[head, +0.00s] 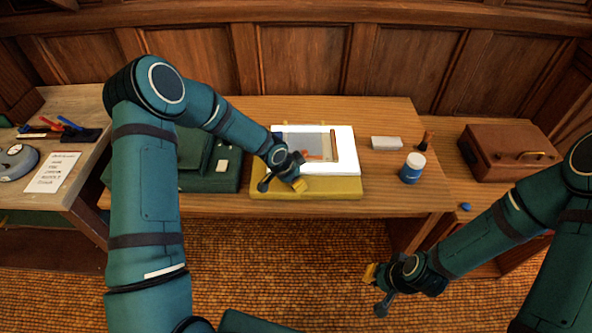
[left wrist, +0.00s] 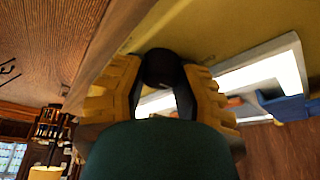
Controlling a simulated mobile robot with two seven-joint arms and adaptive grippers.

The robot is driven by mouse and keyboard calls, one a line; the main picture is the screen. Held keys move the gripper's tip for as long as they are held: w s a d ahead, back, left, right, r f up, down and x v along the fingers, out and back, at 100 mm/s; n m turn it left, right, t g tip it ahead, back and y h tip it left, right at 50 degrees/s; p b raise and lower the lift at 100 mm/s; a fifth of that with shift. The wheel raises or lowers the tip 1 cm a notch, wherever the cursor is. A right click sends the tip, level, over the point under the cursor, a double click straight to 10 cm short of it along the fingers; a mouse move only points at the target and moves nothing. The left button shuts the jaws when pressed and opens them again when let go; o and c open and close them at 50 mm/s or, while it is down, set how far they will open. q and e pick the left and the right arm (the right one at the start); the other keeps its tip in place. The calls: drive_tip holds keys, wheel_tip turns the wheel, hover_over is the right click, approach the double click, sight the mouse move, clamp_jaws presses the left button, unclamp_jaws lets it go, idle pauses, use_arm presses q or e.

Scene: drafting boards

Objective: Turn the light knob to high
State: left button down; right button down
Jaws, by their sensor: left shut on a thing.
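A light box with a yellow body (head: 330,187) and a bright white top (head: 343,150) sits on the wooden table. My left gripper (head: 299,184) is at its front edge. In the left wrist view my left gripper (left wrist: 160,80) has its yellow fingers on both sides of a dark round knob (left wrist: 158,62), which it grips on the yellow front face. In the head view the knob is hidden by the gripper. The knob's setting cannot be read. My right gripper (head: 370,274) hangs in front of the table, away from everything; its fingers are too small to judge.
On the table, a grey sheet (head: 304,143) lies on the light box. A pale block (head: 386,143), a blue jar (head: 412,168) and a green case (head: 205,178) are nearby. A brown briefcase (head: 510,152) stands right. Left is a side table (head: 85,105) with a paper.

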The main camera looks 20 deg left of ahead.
use_arm(q)
drive_tip(key=shift+r+m+g+p, duration=0.1)
drive_tip(key=shift+m+g+p, duration=0.2)
drive_tip(key=shift+m+p, duration=0.55)
drive_tip(key=shift+m+h, duration=0.3)
drive_tip(key=shift+m, duration=0.25)
drive_tip(key=shift+m+g, duration=0.4)
drive_tip(key=shift+m, duration=0.3)
drive_tip(key=shift+f+m+g+h, duration=0.2)
drive_tip(key=shift+m+g+h, duration=0.1)
drive_tip(key=shift+m, duration=0.6)
use_arm(e)
drive_tip(key=shift+s+d+r, duration=0.1)
drive_tip(key=shift+r, duration=1.45)
use_arm(q)
drive_tip(key=shift+s+d+m, duration=0.1)
drive_tip(key=shift+m, duration=0.2)
drive_tip(key=c, duration=0.9)
unclamp_jaws()
drive_tip(key=shift+o, duration=1.3)
drive_tip(key=shift+r, duration=0.1)
drive_tip(key=shift+w+r, duration=0.1)
drive_tip(key=shift+w, duration=0.1)
